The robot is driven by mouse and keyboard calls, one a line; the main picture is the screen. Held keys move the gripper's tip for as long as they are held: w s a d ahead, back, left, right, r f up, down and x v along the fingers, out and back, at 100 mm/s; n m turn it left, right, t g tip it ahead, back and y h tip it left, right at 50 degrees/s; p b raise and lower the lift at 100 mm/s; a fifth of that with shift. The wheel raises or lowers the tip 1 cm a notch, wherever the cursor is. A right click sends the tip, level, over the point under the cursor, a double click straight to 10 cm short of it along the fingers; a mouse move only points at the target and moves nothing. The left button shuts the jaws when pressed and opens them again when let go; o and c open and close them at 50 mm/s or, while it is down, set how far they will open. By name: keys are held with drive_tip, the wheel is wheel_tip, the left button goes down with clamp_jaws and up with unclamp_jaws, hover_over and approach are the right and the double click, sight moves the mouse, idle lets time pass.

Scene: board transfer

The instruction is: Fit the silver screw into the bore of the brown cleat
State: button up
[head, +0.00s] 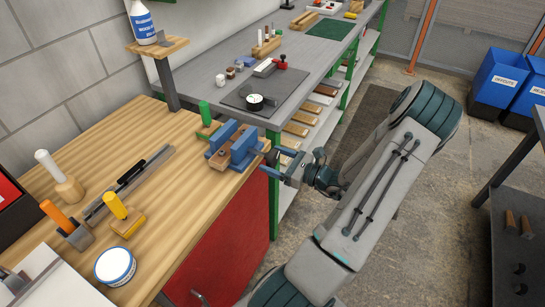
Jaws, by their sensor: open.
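A brown block (218,159), which looks like the cleat, sits in the jaws of a blue vise (243,147) at the right edge of the wooden bench. Any bore in it is too small to make out. I cannot pick out the silver screw with certainty; it may be hidden or too small to see. My gripper (278,164) is open, just right of the vise beside its dark handle end. I see nothing held between its fingers, and I cannot tell whether they touch the vise.
On the wooden bench (160,215) stand a white-handled tool (60,175), a yellow one (122,215), an orange one (66,226), a green one (205,117) and a round white tub (115,266). A grey workbench (215,68) lies behind. Blue bins (497,80) stand at right.

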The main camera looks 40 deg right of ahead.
drive_tip(key=shift+w+a, duration=0.25)
drive_tip(key=shift+w, duration=0.25)
drive_tip(key=c, duration=0.9)
drive_tip(key=shift+r+m+p, duration=0.25)
drive_tip(key=shift+m+p, duration=0.55)
drive_tip(key=shift+p, duration=0.25)
drive_tip(key=shift+c, duration=0.2)
drive_tip(key=shift+f+m+p, duration=0.2)
drive_tip(key=shift+m+p, duration=0.5)
drive_tip(key=shift+m, duration=0.6)
drive_tip(key=o, duration=0.9)
drive_tip(key=shift+o, duration=0.2)
